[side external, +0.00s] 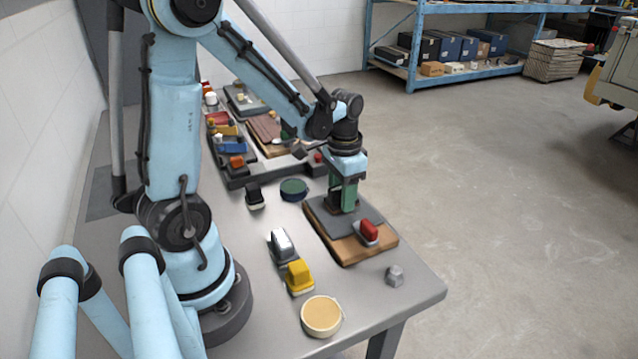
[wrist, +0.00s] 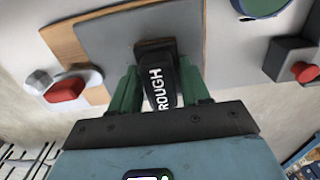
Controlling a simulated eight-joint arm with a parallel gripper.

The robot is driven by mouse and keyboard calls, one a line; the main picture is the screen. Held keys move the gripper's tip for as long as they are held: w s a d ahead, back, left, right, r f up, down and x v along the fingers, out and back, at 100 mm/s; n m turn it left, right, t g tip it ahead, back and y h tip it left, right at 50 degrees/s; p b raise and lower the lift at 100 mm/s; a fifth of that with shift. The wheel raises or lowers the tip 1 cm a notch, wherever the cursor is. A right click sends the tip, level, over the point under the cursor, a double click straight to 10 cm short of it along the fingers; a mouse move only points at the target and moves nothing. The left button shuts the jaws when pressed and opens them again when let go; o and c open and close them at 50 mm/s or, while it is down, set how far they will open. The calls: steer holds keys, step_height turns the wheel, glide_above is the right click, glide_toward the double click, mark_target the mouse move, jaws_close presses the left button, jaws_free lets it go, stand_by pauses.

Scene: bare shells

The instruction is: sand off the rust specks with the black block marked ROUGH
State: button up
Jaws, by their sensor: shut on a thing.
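The black block marked ROUGH (wrist: 158,88) is between the green fingers of my gripper (wrist: 155,92) in the wrist view, and its white lettering shows. My gripper (side external: 343,195) is shut on it, low over a grey plate (side external: 367,219) in the side view. I cannot tell whether the block touches the plate. The plate lies on a wooden board (side external: 347,252) and also shows in the wrist view (wrist: 112,42). No rust specks can be made out on the plate; the gripper and block hide part of it.
A red-topped block (side external: 369,230) sits at the board's front end. A grey hexagonal piece (side external: 395,275), a yellow-topped block (side external: 299,273), a white-topped block (side external: 282,241), a round tan-topped tin (side external: 321,315) and a green-topped disc (side external: 293,188) stand nearby. A crowded tray (side external: 235,183) lies behind.

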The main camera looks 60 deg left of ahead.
mark_target(352, 218)
steer(key=shift+d+f, duration=0.15)
steer(key=shift+d, duration=2.2)
steer(key=shift+a+r, duration=0.2)
steer(key=shift+a, duration=1.95)
steer(key=shift+a+f, duration=0.15)
steer(key=shift+a, duration=2)
steer(key=shift+r, duration=3)
step_height(352, 218, up, 3)
